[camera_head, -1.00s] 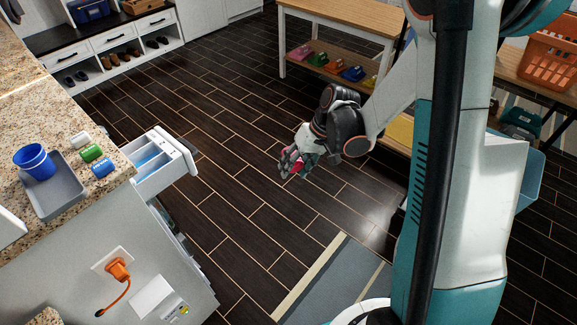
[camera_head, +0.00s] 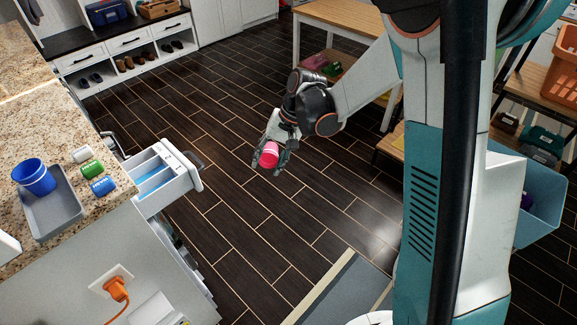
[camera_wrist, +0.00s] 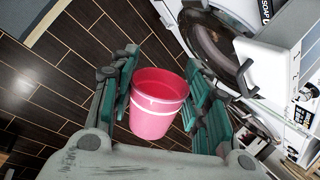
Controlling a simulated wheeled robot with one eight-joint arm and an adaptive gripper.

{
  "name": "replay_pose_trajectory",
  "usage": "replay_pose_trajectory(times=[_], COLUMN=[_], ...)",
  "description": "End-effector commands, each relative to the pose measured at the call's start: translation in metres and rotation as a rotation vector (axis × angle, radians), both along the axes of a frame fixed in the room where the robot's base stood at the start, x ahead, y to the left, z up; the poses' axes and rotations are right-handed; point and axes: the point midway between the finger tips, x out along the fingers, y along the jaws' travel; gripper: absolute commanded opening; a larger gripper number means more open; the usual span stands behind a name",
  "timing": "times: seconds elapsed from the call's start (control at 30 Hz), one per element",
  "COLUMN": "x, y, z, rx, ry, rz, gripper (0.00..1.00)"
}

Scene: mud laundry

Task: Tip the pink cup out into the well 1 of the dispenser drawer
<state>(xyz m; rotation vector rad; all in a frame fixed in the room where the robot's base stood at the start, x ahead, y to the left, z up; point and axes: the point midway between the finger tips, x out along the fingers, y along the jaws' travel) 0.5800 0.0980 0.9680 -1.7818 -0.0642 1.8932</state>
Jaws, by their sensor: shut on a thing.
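The pink cup (camera_head: 266,155) has a white band and is held in my gripper (camera_head: 270,150) over the dark floor. In the head view it is tilted and stands to the right of the open dispenser drawer (camera_head: 187,180), clearly apart from it. In the wrist view the pink cup (camera_wrist: 158,105) sits between the green finger pads of my gripper (camera_wrist: 163,105), its mouth showing a red-pink inside. I cannot make out its contents. The drawer has pale walls and compartments, one with a blue floor (camera_head: 152,180).
A granite counter (camera_head: 90,215) at left holds a grey tray (camera_head: 62,215) with a blue cup (camera_head: 33,177), and white, green (camera_head: 91,169) and blue (camera_head: 103,186) small containers. A wooden table (camera_head: 345,17) stands behind my arm. Dark floor lies clear between drawer and gripper.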

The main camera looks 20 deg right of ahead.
Motion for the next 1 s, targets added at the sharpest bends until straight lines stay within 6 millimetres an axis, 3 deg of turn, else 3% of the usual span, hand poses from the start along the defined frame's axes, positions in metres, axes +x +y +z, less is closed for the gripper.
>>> replay_pose_trajectory(times=[0.1, 0.37, 0.7, 1.0], x=[0.010, 0.024, 0.025, 0.020], y=[0.035, 0.104, 0.194, 0.248], z=[0.018, 0.063, 0.138, 0.193], rx=[0.046, 0.244, 0.794, 1.200], ry=[0.105, 0.367, 0.661, 0.748], rz=[-0.130, -0.494, -1.002, -1.163], gripper=[0.24, 0.24, 0.24, 0.24])
